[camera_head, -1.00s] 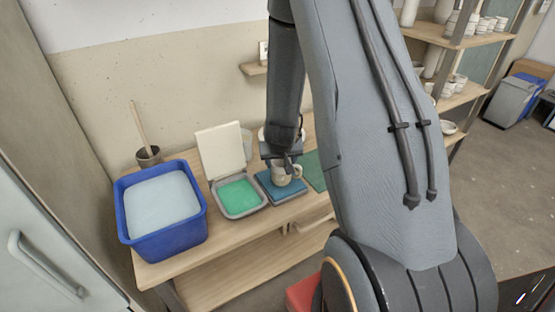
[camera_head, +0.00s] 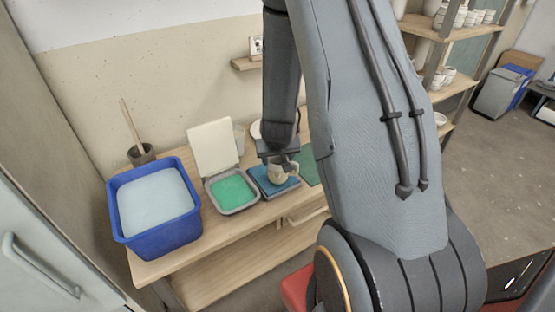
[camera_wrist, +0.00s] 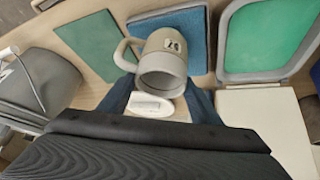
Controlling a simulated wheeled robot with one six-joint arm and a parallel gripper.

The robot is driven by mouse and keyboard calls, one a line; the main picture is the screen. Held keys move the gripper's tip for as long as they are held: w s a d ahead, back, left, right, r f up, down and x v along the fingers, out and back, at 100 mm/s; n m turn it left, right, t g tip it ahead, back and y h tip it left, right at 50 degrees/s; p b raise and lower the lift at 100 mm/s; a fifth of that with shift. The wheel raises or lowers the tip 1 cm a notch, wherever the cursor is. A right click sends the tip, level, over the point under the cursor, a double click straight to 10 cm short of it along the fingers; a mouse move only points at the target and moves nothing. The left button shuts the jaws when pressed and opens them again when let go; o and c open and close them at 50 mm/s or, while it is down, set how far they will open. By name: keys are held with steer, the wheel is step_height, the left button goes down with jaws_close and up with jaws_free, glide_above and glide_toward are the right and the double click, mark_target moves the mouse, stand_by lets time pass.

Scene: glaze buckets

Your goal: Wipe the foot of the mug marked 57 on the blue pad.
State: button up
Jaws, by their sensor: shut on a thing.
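A beige mug (camera_head: 278,173) is in my gripper (camera_head: 280,160), low over the blue pad (camera_head: 262,187). In the wrist view the mug (camera_wrist: 163,75) shows its open rim towards me and its handle on the left. A small label with dark figures is on its side, too small to read surely. The blue pad (camera_wrist: 198,50) lies behind the mug there. My gripper (camera_wrist: 160,95) is shut on the mug, its fingers partly hidden by the wrist housing. The mug's foot is hidden, so I cannot tell whether it touches the pad.
Left of the pad is a grey tray with a green inside (camera_head: 232,190), its pale lid (camera_head: 213,147) raised behind. A blue bucket of pale liquid (camera_head: 157,205) stands further left. A green mat (camera_head: 309,166) lies right of the pad. A pot with a stick (camera_head: 141,153) stands behind the bucket.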

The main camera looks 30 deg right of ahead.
step_height(320, 180, up, 6)
steer(key=p, duration=0.5)
stand_by(0.4)
